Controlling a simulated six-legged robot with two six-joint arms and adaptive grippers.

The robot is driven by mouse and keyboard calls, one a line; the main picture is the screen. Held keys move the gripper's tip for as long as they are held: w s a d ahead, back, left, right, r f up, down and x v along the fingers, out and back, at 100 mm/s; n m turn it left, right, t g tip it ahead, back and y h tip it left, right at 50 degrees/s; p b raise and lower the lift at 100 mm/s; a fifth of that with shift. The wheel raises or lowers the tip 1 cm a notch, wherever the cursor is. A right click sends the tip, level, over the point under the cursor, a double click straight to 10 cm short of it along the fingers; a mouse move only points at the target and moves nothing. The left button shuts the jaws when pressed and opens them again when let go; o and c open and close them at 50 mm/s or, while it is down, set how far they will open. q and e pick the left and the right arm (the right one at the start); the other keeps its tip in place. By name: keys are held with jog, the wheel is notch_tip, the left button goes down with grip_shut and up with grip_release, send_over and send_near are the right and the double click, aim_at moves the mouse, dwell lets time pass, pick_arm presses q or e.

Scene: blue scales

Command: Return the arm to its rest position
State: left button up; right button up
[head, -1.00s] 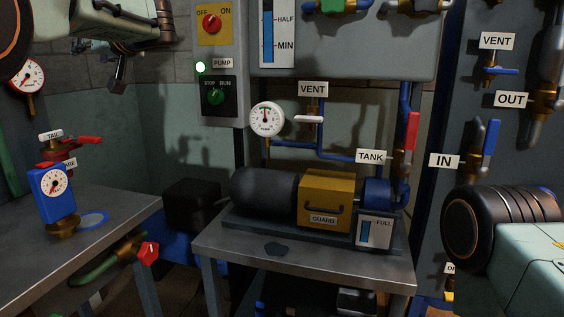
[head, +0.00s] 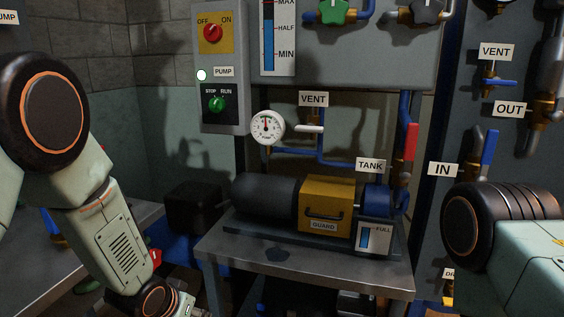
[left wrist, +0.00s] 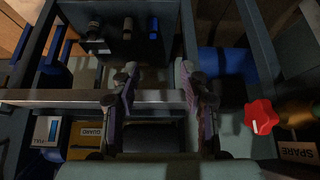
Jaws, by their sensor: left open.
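My left arm (head: 112,240) hangs down in the left foreground of the head view, its lower end running off the bottom edge. My left gripper (left wrist: 160,95) shows in the left wrist view with its two fingers apart and nothing between them. Behind the fingers lie the metal bench edge (left wrist: 60,97) and the dark space under the bench. My right arm (head: 510,240) is at the lower right of the head view; its gripper is out of view.
The pump bench (head: 300,273) with the yellow guard (head: 325,195) stands right of my left arm. A red knob (left wrist: 262,116) is right of the fingers in the wrist view. The left table (head: 150,212) is partly hidden behind my arm. Pipes and valves line the right.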

pick_arm(q)
jog(key=s+a+f+n+g+p, duration=0.1)
jog(key=s+f+g, duration=0.1)
jog(key=s, duration=1)
jog(key=s+a+f+n+g+y+p, duration=0.1)
jog(key=s+f+g, duration=0.1)
jog(key=s, duration=1)
jog(key=s+a+f+n+g+p, duration=0.1)
jog(key=s+f, duration=0.3)
jog(key=s, duration=0.8)
jog(key=shift+f+g+p, duration=0.3)
jog(key=shift+g+p, duration=0.1)
jog(key=shift+g, duration=0.3)
jog(key=shift+s, duration=0.15)
